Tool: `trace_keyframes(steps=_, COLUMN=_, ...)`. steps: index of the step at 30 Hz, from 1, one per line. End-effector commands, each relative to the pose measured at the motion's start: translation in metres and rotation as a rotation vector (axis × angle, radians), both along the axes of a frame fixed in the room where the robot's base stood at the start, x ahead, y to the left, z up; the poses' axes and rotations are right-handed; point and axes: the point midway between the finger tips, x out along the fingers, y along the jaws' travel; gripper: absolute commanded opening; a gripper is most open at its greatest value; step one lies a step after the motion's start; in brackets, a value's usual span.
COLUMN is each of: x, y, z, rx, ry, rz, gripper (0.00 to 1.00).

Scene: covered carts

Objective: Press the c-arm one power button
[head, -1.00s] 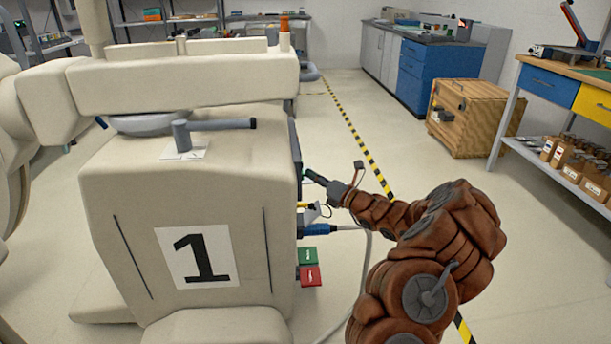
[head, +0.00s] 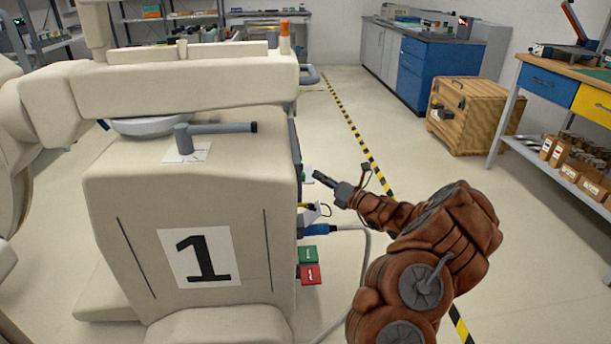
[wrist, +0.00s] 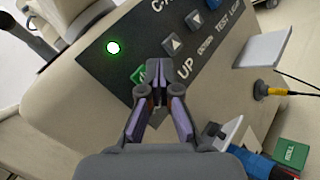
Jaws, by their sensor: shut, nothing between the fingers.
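The c-arm one body (head: 110,215) is a cream-covered cart with a large "1" on its front, at the left in the head view. Its dark control panel (head: 293,145) is seen nearly edge-on there. In the wrist view the panel (wrist: 100,75) shows a glowing green round light (wrist: 113,47). A green button (wrist: 138,76) beside the fingers is partly hidden by them. Grey arrow buttons (wrist: 173,44) sit above and right of it. My gripper (head: 317,175) is shut and empty, its tips pointing at the panel with a small gap in the head view; it also shows in the wrist view (wrist: 160,85).
Green (head: 307,255) and red (head: 310,274) blocks stick out low on the cart's side. A blue plug (head: 318,231) with a grey cable and a yellow connector (wrist: 264,87) are close below my gripper.

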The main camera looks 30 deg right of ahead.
Motion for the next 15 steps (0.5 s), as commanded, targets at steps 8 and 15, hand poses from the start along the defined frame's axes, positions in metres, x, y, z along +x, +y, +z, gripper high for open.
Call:
trace_keyframes(steps=8, x=-0.010, y=-0.022, z=0.001, rx=0.000, ry=0.003, rz=-0.002, gripper=0.00)
trace_keyframes(steps=15, x=-0.017, y=-0.040, z=0.002, rx=-0.002, ry=0.000, rz=-0.002, gripper=0.00)
